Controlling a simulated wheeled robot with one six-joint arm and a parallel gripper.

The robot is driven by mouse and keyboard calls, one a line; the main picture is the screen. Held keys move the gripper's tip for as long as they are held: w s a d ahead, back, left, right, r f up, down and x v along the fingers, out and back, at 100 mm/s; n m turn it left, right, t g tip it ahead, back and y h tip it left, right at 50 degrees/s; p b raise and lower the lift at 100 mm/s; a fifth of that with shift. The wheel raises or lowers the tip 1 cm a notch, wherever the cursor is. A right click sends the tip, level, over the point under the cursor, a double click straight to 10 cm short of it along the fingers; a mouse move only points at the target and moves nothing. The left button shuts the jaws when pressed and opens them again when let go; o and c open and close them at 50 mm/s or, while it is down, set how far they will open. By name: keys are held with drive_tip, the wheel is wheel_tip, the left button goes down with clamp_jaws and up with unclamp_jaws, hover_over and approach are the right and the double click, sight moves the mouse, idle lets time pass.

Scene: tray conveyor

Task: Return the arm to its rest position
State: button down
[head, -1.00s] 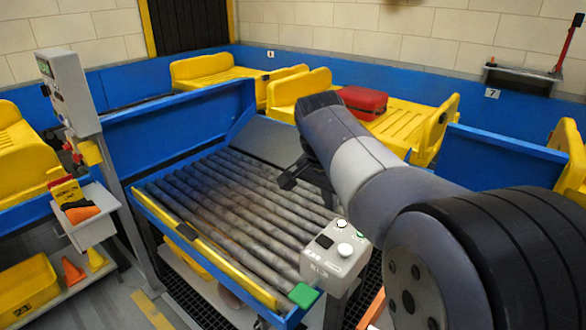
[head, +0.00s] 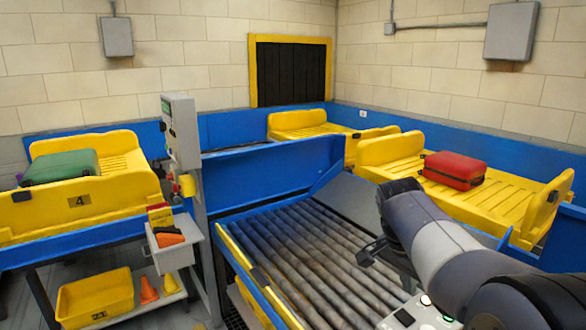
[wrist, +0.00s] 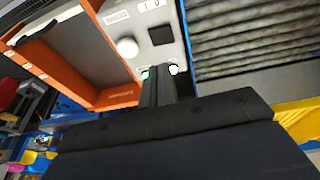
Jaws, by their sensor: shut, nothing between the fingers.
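My gripper (head: 372,251) hangs above the right side of the roller conveyor (head: 290,262) in the head view, at the end of my bent arm. In the wrist view my gripper (wrist: 157,88) shows its fingers together with nothing between them. The fingers point toward a grey control box (wrist: 135,30) with a white knob, and no contact can be made out. The same control box (head: 420,315) sits at the bottom of the head view, partly cut off.
A red suitcase (head: 454,170) lies on a yellow tray at right. A green suitcase (head: 60,167) lies on tray 4 at left. A control post (head: 181,130) stands left of the rollers, above a small grey bin (head: 172,252). An orange frame (wrist: 75,60) shows in the wrist view. The rollers are bare.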

drive_tip(key=shift+v, duration=1.55)
drive_tip(key=shift+f, duration=0.1)
